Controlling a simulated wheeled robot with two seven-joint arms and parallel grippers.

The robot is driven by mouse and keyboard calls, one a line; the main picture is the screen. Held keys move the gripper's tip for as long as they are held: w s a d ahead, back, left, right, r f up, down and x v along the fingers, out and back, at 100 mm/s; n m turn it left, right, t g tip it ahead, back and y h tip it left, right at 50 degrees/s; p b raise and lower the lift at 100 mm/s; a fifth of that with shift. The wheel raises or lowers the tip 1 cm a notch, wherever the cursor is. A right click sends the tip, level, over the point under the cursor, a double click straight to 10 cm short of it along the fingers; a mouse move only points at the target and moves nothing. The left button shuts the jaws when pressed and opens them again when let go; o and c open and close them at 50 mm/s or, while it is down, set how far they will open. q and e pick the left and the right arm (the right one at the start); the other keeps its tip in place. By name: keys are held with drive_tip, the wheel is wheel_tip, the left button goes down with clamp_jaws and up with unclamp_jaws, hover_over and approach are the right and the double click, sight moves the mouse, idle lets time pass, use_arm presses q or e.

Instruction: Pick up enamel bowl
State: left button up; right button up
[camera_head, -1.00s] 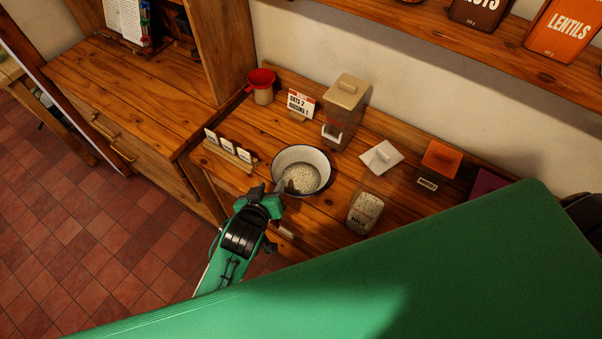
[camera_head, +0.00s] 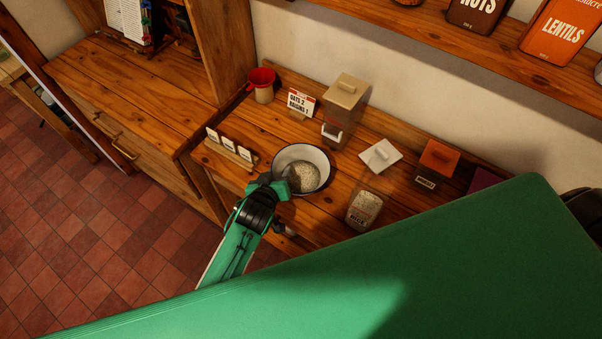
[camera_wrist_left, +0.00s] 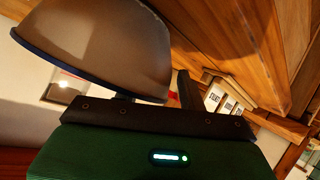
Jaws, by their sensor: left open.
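The enamel bowl (camera_head: 321,157) is white inside with a dark rim and holds pale grains. It stands on the wooden counter in the head view. My left gripper (camera_head: 283,187) is at the bowl's near left side, close to the rim. In the left wrist view the bowl (camera_wrist_left: 105,45) fills the upper left, its outside shaded grey-brown with a dark blue rim. A dark finger (camera_wrist_left: 184,90) of my left gripper shows beside it. The gripper is open; whether a finger touches the bowl is hard to tell. My right gripper is not in view.
A jar of rice (camera_head: 363,209) stands right of the bowl, with a white lid (camera_head: 380,156) behind it. A card rack (camera_head: 229,150) is on the left. A dispenser (camera_head: 343,108), a sign (camera_head: 300,101) and a red-topped container (camera_head: 263,88) stand behind.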

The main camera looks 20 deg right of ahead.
use_arm(q)
clamp_jaws()
drive_tip(key=shift+f, duration=0.2)
idle(1.1)
